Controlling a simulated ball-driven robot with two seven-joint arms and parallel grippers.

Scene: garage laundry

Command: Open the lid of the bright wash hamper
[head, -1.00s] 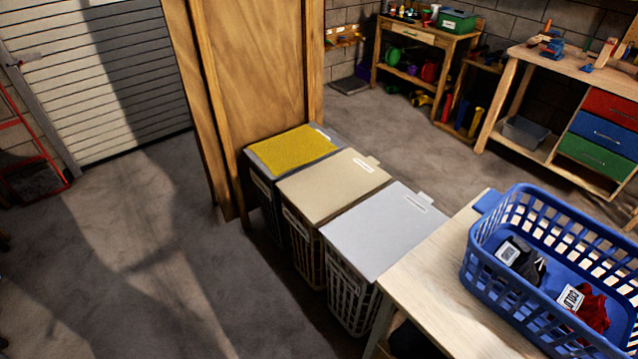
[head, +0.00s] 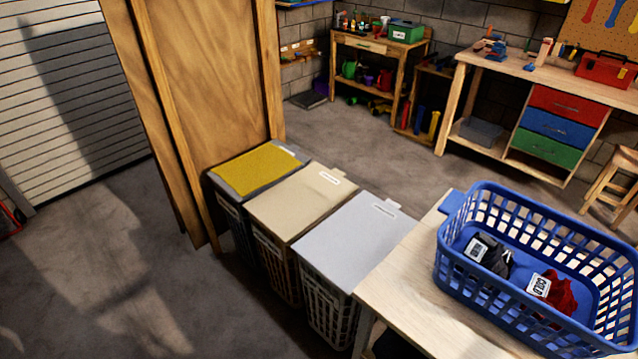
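Three lidded slatted hampers stand in a row in the middle of the head view. The far one has a grey lid with a yellow panel (head: 257,170), the middle one a beige lid (head: 295,203), the near one a light grey lid (head: 350,238). All three lids lie shut. Each has a small white label near its right edge, too small to read, so I cannot tell by label which is the bright wash hamper. The beige and light grey lids show a tab at that edge. Neither of my grippers is in view.
A pale wooden table (head: 400,290) stands right of the near hamper. It carries a blue basket (head: 475,281) with dark and red tagged garments. A tall wooden panel (head: 215,80) stands behind the far hamper. The floor left of the hampers is clear. A workbench (head: 500,68) stands back right.

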